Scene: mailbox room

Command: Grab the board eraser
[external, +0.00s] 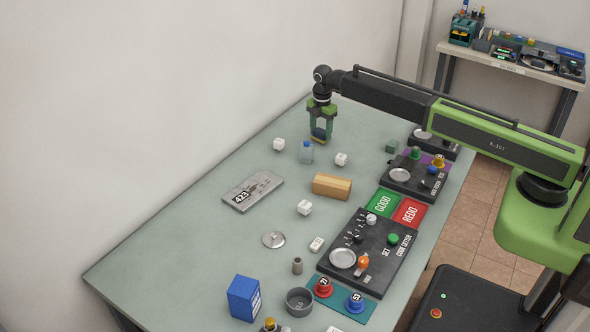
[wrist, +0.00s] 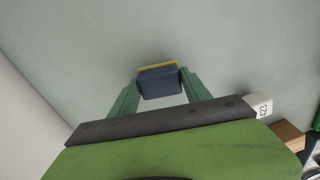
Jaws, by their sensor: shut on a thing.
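The board eraser (wrist: 160,84) is a small dark blue block with a yellow edge. It sits between the two green fingers of my gripper (wrist: 158,95) in the wrist view, and the fingers are shut on it. In the external view my gripper (external: 321,130) points down at the far end of the table, with the eraser (external: 319,133) low between its fingers. I cannot tell whether the eraser touches the table.
A wooden block (external: 332,186), a metal plate (external: 253,191) and a black control panel (external: 368,250) lie nearer. The wall borders the table's left side.

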